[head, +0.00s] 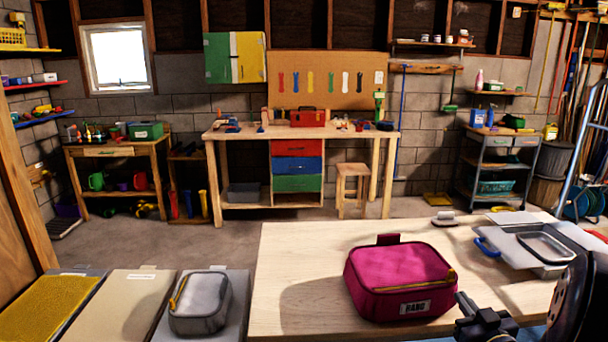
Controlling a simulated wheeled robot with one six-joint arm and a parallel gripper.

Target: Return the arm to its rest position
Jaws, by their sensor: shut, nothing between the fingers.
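My arm shows at the lower right corner as dark links. My gripper (474,317) is partly in view at the bottom edge, black, shut and empty. It is just right of a magenta zipped bag (400,275) with a yellow zipper pull and a white label. The bag sits closed on the pale wooden table (300,265). The rest of the gripper is cut off by the frame.
A metal tray (545,246) and a blue-handled item (487,247) lie at the table's right, near my arm. A grey bag (200,302) sits on a grey panel at lower left. The table's left part is bare. A workbench (300,132) stands across open floor.

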